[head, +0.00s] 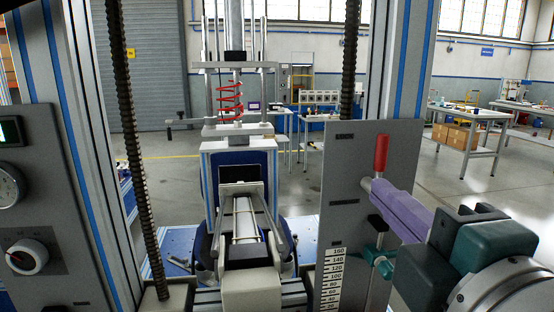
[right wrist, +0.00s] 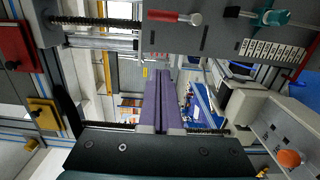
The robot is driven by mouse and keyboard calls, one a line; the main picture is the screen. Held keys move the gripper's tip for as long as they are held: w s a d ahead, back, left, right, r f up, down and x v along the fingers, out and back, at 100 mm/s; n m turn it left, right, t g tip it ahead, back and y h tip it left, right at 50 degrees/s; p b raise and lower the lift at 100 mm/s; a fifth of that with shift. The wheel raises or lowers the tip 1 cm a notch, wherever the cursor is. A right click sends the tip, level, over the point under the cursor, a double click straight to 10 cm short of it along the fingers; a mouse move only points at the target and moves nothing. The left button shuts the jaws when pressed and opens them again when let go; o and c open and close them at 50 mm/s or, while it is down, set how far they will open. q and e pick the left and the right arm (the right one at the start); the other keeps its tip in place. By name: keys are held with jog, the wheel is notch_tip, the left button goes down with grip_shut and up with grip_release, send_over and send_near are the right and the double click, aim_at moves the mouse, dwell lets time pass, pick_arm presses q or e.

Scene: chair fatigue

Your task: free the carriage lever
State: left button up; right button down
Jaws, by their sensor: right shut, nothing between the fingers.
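A red-handled lever (head: 381,152) stands upright on the grey scale plate (head: 345,190); I take it for the carriage lever. It also shows in the right wrist view (right wrist: 176,17), at the top edge. Below it on the plate is a teal clamp knob (head: 378,262), also seen in the right wrist view (right wrist: 272,17). My right gripper (head: 368,184) has purple fingers, shut and empty, and overlaps the foot of the red lever in the head view. In the right wrist view its fingertips (right wrist: 163,72) are apart from the lever. My left gripper is out of view.
A threaded spindle (head: 131,150) and blue-striped uprights frame the rig. A chair-like test piece (head: 240,215) sits in the middle under a red spring (head: 230,100). A control panel (head: 40,200) with dial and knob is at left. Workbenches stand far behind.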

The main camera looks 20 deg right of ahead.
aim_at(375, 161)
jog(key=w+d+p, duration=0.1)
jog(key=w+d, duration=0.1)
jog(key=w, duration=0.1)
jog(key=w+d+p, duration=0.1)
jog(key=w+d, duration=0.1)
jog(key=w, duration=0.1)
jog(key=w+d+p, duration=0.1)
jog(key=w+d, duration=0.1)
jog(key=w, duration=0.1)
jog(key=shift+w+d+p, duration=0.25)
jog(key=shift+d+p, duration=0.1)
jog(key=shift+d, duration=0.05)
